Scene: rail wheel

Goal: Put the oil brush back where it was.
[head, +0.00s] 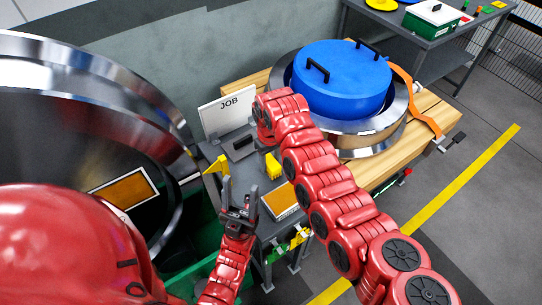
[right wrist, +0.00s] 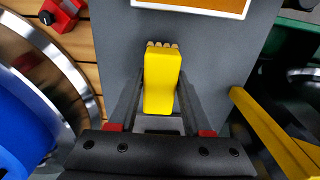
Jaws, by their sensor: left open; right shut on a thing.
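The oil brush (right wrist: 162,80) is a yellow block with pale bristle tips at one end in the right wrist view. My right gripper (right wrist: 160,100) is shut on it, with a dark finger along each side. In the head view a yellow piece that looks like the brush (head: 273,166) shows beside my right arm, above the grey table (head: 242,177); the right gripper's fingers are hard to make out there. I cannot tell whether the brush touches the table. My left gripper (head: 239,200) is open and empty, pointing up in front of the table.
An orange panel with a white edge (head: 281,201) lies near the brush. A JOB board (head: 226,110) stands behind. A yellow bracket (head: 218,165) is at the table's left. A large metal wheel (head: 90,100) stands left; a blue-lidded wheel (head: 340,80) lies on timber right.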

